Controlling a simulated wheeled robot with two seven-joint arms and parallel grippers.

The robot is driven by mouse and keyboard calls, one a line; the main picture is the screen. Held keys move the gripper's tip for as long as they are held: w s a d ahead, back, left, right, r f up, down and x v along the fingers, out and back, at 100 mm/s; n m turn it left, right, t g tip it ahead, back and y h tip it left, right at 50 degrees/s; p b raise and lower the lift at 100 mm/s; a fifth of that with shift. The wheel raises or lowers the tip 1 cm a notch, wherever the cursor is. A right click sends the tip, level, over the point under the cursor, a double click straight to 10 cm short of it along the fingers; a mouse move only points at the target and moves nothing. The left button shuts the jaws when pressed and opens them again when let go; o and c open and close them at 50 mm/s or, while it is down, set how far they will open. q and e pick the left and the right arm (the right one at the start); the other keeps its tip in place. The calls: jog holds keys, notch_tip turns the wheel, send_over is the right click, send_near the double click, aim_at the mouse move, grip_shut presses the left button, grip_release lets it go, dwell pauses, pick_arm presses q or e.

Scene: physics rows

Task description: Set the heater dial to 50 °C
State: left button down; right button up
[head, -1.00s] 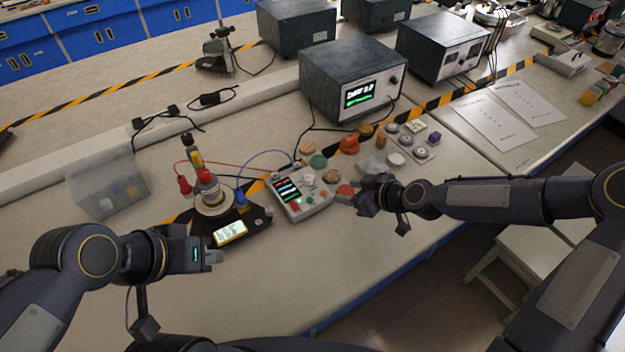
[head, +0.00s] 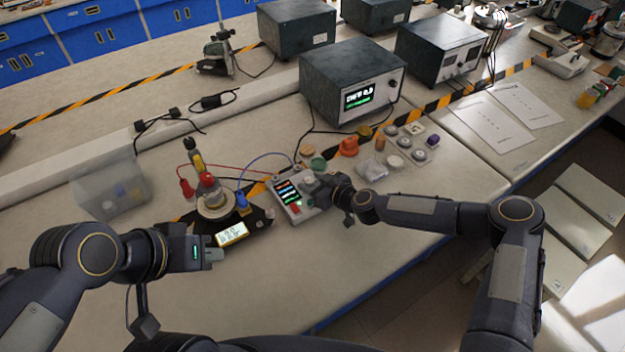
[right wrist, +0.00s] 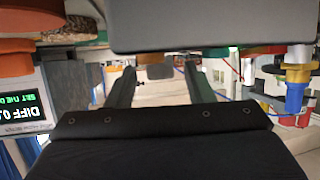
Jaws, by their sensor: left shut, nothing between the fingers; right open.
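A small pale control box (head: 284,199) with a lit multi-coloured display and a red button stands mid-bench in the head view. Its right side, where knobs would be, is partly covered by my right gripper (head: 316,186). I cannot make out the dial's pointer or setting. My right gripper is open at the box's right side; its two fingers also show in the right wrist view (right wrist: 158,88). A grey block-like shape shows between them, but I cannot tell whether they touch it. My left gripper (head: 213,255) is shut and empty, in front of a black plate device (head: 204,236) with a lit screen.
A dark instrument (head: 352,82) with a green-lit screen stands behind the box. Several loose knobs and caps, including an orange one (head: 348,147), lie to the right. A clear bin (head: 108,190) stands at left. Red and blue cables cross the bench.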

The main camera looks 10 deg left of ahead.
jog(key=shift+w+a+f, duration=0.1)
jog(key=shift+a, duration=0.1)
jog(key=shift+c, duration=0.5)
jog(key=c, duration=0.9)
